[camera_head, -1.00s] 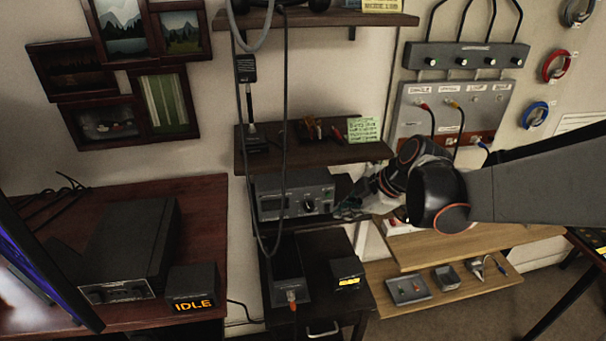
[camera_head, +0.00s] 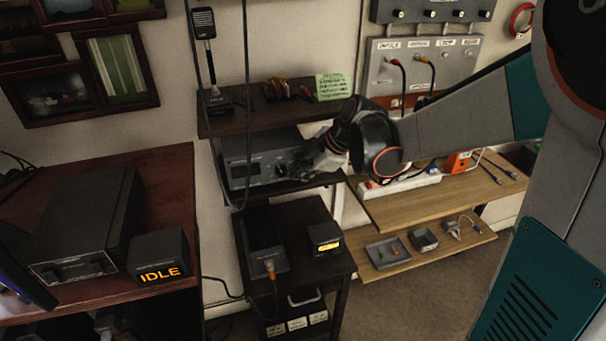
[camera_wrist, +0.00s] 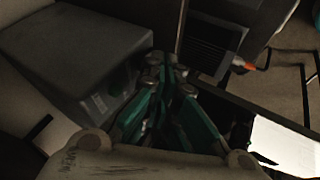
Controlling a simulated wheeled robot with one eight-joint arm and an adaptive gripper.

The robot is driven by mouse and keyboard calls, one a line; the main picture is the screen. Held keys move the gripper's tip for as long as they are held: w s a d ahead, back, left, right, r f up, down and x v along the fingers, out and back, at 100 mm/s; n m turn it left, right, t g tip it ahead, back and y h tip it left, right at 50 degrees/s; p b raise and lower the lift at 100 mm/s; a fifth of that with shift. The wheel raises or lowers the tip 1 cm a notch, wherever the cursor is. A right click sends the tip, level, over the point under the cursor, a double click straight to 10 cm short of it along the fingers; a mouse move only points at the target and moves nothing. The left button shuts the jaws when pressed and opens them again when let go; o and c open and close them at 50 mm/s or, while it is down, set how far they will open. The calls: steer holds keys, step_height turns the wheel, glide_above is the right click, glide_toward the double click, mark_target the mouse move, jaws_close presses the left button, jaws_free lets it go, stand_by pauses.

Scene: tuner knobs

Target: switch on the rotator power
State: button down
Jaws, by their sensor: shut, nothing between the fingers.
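I cannot read a rotator power label in any view. A grey unit with a display and knobs (camera_head: 250,175) sits on the middle shelf in the head view. My gripper (camera_head: 303,166) is at the right end of its front. In the wrist view my gripper (camera_wrist: 165,75) has its green fingers closed together with nothing between them. The grey unit (camera_wrist: 75,50) fills the left there, close beside the fingertips. I cannot tell whether they touch it. The knob side is mostly hidden in the wrist view.
A black box with an orange plug (camera_head: 268,262) and a small box with a lit yellow display (camera_head: 325,240) stand on the cabinet below. A white power strip (camera_head: 400,183) lies on the wooden shelf to the right. A box reading IDLE (camera_head: 158,257) stands left.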

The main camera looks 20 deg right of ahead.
steer(key=shift+w+f, duration=0.2)
steer(key=shift+w, duration=0.05)
steer(key=shift+r, duration=0.2)
steer(key=shift+r+p, duration=0.65)
steer(key=shift+p, duration=0.05)
steer(key=shift+s+a, duration=0.1)
